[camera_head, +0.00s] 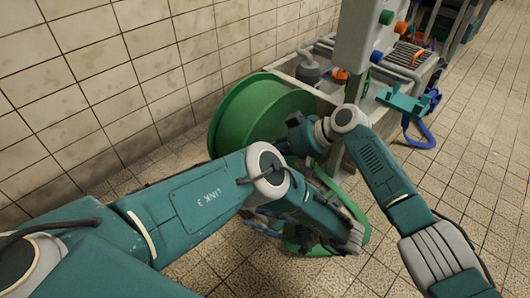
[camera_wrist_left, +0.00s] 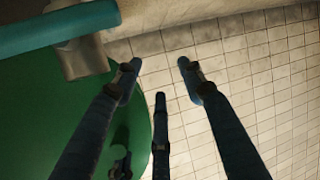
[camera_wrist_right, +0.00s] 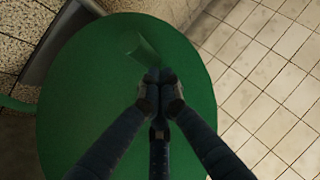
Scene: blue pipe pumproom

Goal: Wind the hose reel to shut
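The green hose reel (camera_head: 245,118) stands by the tiled wall; my arms cover its lower right part. In the right wrist view its round face (camera_wrist_right: 85,120) fills the middle, with a pale green handle-like piece (camera_wrist_right: 145,50) on it. My right gripper (camera_wrist_right: 158,76) is shut, its fingertips at the lower end of this piece; I see no clear grip on it. In the left wrist view my left gripper (camera_wrist_left: 158,76) is open and empty beside the reel's edge (camera_wrist_left: 140,130). In the head view the left gripper (camera_head: 258,222) is low, in front of the reel.
A green hose (camera_head: 352,205) loops on the floor near my left wrist. A grey cabinet (camera_head: 358,40) with coloured knobs and a pump frame (camera_head: 325,85) stand right of the reel. A teal clamp-like thing (camera_head: 403,103) sits farther right. The floor at right is clear.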

